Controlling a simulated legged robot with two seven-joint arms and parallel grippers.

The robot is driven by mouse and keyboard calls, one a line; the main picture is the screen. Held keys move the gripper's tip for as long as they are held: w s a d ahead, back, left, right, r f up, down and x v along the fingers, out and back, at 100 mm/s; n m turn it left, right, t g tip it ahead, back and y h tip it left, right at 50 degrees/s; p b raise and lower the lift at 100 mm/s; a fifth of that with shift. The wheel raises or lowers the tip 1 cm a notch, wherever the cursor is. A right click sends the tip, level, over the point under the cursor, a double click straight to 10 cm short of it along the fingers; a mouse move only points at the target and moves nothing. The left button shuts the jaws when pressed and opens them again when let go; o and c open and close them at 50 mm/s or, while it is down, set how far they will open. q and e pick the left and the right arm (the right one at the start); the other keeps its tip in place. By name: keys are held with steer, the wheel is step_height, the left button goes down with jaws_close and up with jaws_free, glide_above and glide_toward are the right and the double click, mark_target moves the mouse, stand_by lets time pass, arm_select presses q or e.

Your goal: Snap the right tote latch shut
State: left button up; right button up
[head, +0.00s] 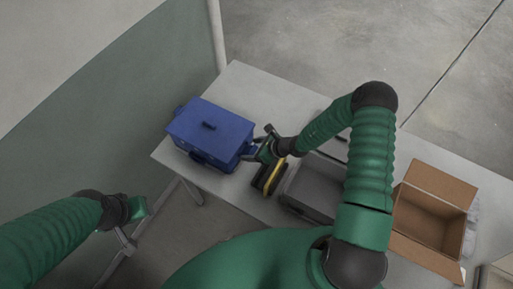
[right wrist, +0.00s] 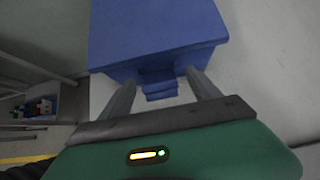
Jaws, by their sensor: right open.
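In the right wrist view the tote (right wrist: 155,30) fills the top middle. Its right latch (right wrist: 159,85) sticks out from the near side between my right gripper's fingers. My right gripper (head: 254,151) is at the tote's right side; in the wrist view its two fingers (right wrist: 160,92) are apart, one on each side of the latch. I cannot tell whether they touch it. My left gripper (head: 132,226) is off the table at lower left, its fingers unclear.
A yellow and black object (head: 268,177) lies beside my right gripper. A grey bin (head: 313,188) and an open cardboard box (head: 433,210) stand further right on the table (head: 240,90). A green-grey wall panel (head: 110,125) is left of the table.

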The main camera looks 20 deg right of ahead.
steer(key=v, duration=1.6)
steer(key=shift+s+d+r, duration=0.2)
